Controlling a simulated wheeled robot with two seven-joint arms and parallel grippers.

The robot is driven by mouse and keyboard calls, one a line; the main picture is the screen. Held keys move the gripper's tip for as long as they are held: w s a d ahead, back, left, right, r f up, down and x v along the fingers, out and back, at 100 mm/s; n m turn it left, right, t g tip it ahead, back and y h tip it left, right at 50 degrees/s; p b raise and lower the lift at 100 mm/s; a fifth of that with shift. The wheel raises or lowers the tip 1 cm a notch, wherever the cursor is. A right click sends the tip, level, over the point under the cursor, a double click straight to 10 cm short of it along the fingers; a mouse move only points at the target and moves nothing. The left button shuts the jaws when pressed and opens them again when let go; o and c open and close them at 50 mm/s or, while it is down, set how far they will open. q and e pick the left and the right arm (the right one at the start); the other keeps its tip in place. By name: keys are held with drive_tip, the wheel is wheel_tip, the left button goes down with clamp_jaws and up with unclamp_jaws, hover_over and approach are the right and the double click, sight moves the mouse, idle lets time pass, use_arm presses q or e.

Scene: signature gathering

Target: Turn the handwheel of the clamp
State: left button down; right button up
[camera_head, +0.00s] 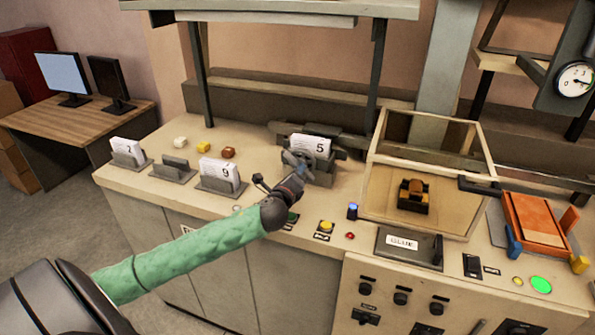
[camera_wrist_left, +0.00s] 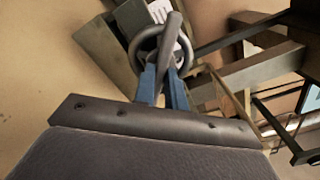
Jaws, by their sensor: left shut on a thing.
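The clamp (camera_head: 322,172) stands at the back middle of the workbench and holds a white card marked 5 (camera_head: 313,146). Its grey ring-shaped handwheel (camera_wrist_left: 143,43) shows in the left wrist view, with a bar across it. My left gripper (camera_head: 297,178) reaches the front of the clamp from the left, and its blue fingers (camera_wrist_left: 164,78) are shut on the handwheel. The gripper partly hides the wheel in the head view. My right gripper is not in view.
Card holders with cards 7 (camera_head: 128,148) and 9 (camera_head: 217,170) stand left of the clamp. A glass case (camera_head: 425,170) stands close on the right. Buttons (camera_head: 326,226) line the bench front. A shelf (camera_head: 270,8) hangs above.

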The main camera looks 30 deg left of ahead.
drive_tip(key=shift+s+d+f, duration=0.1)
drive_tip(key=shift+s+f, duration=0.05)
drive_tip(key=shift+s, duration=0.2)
